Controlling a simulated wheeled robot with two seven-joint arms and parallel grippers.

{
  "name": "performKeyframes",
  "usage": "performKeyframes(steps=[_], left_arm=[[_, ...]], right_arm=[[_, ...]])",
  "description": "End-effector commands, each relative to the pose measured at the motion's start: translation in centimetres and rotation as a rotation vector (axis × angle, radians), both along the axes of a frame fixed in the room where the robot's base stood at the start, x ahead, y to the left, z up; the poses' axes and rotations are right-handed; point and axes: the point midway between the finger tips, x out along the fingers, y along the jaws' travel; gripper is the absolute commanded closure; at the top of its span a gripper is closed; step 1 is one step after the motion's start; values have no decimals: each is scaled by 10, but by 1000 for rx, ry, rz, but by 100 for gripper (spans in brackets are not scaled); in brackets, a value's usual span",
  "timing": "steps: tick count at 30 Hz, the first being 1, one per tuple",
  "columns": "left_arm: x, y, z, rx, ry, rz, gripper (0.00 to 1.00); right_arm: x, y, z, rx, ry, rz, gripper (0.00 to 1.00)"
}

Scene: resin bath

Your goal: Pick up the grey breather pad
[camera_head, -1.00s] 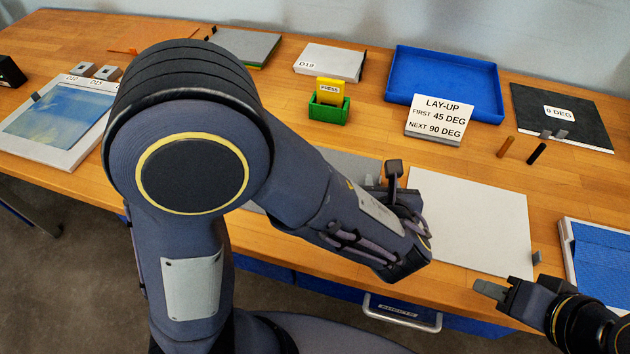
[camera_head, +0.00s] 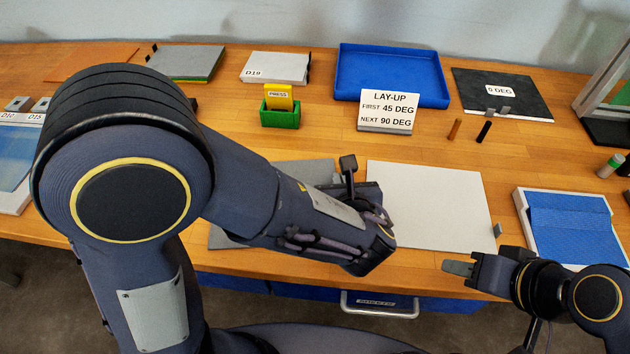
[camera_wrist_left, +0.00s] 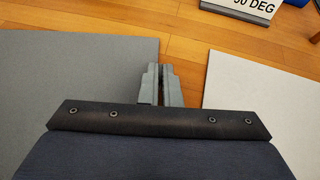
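A flat grey pad (camera_head: 305,172) lies on the bench, largely hidden under my left arm in the head view. It also fills the left side of the left wrist view (camera_wrist_left: 70,80). My left gripper (camera_wrist_left: 160,70) points down over the strip of bare wood between the grey pad and a pale sheet (camera_wrist_left: 262,100). Its fingers are together with only a thin gap and nothing visible between them; the head view hides them.
The pale sheet (camera_head: 430,205) lies right of the grey pad. Behind are a lay-up sign (camera_head: 388,110), a green holder (camera_head: 280,116), a blue tray (camera_head: 392,75) and a grey-topped stack (camera_head: 187,62). A tray with blue fabric (camera_head: 572,228) stands at right.

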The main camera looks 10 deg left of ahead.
Motion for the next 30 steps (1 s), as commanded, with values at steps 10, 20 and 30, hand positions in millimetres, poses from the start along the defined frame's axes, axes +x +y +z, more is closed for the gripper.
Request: performKeyframes(steps=[10, 20, 30], left_arm=[[-2, 11, 45, -7, -4, 4, 100], [-16, 85, 107, -8, -4, 6, 100], [-26, 132, 127, -3, -1, 3, 100]], right_arm=[[0, 0, 11, 0, 0, 0, 64], [0, 0, 22, 0, 0, 0, 64], [0, 0, 28, 0, 0, 0, 64]])
